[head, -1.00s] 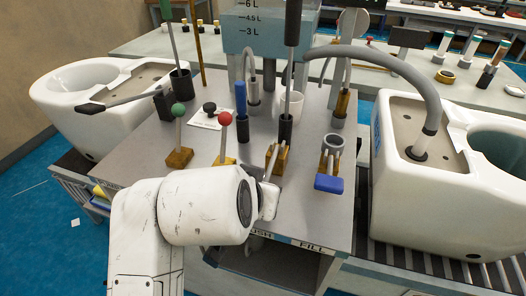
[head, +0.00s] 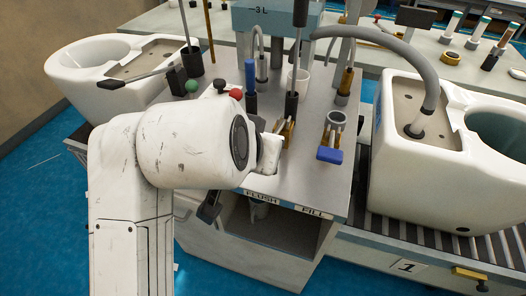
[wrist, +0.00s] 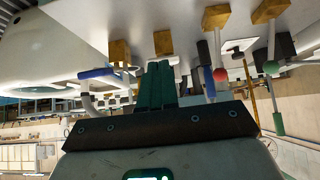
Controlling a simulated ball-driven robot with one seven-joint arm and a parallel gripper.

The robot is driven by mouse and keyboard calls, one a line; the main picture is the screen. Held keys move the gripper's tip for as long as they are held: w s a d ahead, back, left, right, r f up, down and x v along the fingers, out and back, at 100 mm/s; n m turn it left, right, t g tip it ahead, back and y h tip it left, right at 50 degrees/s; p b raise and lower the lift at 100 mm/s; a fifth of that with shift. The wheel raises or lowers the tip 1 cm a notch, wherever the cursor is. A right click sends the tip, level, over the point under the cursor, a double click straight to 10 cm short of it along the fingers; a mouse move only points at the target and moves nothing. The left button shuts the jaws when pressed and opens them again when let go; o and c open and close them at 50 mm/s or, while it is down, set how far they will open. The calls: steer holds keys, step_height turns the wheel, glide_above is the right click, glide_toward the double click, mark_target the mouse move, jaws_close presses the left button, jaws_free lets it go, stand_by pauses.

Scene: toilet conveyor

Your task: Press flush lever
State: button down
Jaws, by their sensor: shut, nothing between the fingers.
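The flush lever's wooden mount (head: 287,131) stands on the grey bench behind the FLUSH label (head: 262,196). Its handle is partly hidden behind my white wrist in the head view. In the wrist view, which looks upside down, a wooden block (wrist: 163,42), likely the same mount, shows just beyond my fingers. My gripper (wrist: 161,68) has dark green fingers shut together with nothing between them, pointing towards the mounts. I cannot tell whether they touch the lever. My arm hides the fingers in the head view.
The blue-handled fill lever (head: 330,154) stands right of the flush lever. A red ball lever (head: 236,94) and green ball lever (head: 191,86) stand left, partly behind my arm. White toilets (head: 395,150) flank the bench. A hose (head: 385,40) arches above.

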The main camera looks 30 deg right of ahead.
steer(key=v, duration=0.5)
steer(key=shift+w, duration=0.1)
stand_by(0.5)
